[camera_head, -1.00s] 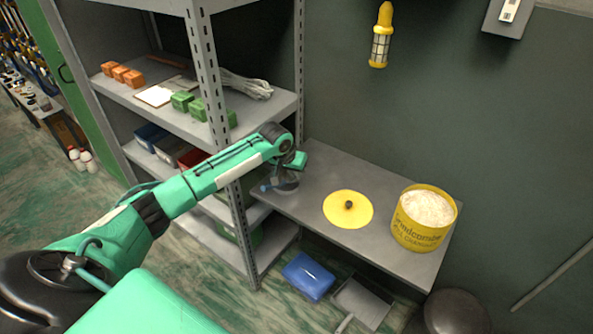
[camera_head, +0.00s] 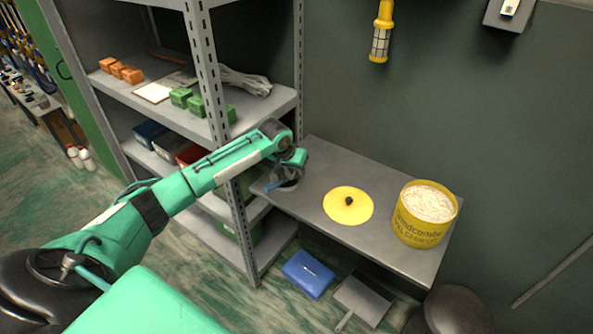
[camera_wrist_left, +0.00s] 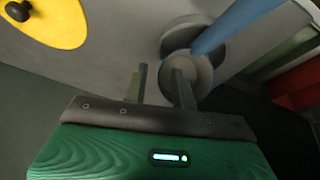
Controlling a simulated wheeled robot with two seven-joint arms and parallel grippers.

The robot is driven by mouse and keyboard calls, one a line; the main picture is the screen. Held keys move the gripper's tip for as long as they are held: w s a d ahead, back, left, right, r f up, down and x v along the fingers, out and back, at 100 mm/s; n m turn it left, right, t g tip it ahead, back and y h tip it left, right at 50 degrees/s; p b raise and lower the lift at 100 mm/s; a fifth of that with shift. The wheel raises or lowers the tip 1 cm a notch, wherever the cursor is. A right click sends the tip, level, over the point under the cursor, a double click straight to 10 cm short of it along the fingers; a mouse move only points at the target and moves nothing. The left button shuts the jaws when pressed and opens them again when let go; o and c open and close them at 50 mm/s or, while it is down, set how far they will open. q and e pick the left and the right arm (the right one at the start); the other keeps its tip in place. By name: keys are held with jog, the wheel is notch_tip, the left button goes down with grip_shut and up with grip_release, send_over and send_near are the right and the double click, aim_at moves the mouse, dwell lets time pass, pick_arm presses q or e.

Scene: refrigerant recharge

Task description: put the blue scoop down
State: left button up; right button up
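The blue scoop shows in the left wrist view as a blue handle (camera_wrist_left: 238,24) slanting to the upper right, with a round grey cup by its lower end. In the head view the scoop (camera_head: 274,187) is at the left end of the grey bench, partly hidden by my gripper. My left gripper (camera_head: 288,176) is just above it. I cannot tell whether finger and cup touch. My right gripper is not in view.
A yellow lid (camera_head: 348,206) with a dark knob lies on the bench (camera_head: 320,165). A yellow tub of white granules (camera_head: 424,215) stands at its right end. A metal shelf post (camera_head: 232,170) rises close beside my left arm. A blue box (camera_head: 308,273) and a dustpan (camera_head: 362,300) are below.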

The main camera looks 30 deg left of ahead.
pick_arm(q)
jog(key=shift+s+a+r, duration=0.1)
jog(key=shift+s+r, duration=0.1)
jog(key=shift+r, duration=0.3)
jog(key=v, duration=1.2)
jog(key=shift+s+a, duration=0.25)
jog(key=shift+s, duration=0.15)
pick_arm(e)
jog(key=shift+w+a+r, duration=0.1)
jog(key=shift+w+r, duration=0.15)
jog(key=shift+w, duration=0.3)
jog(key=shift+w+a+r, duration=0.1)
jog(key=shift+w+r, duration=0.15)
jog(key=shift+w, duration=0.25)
pick_arm(q)
jog(key=shift+r, duration=0.1)
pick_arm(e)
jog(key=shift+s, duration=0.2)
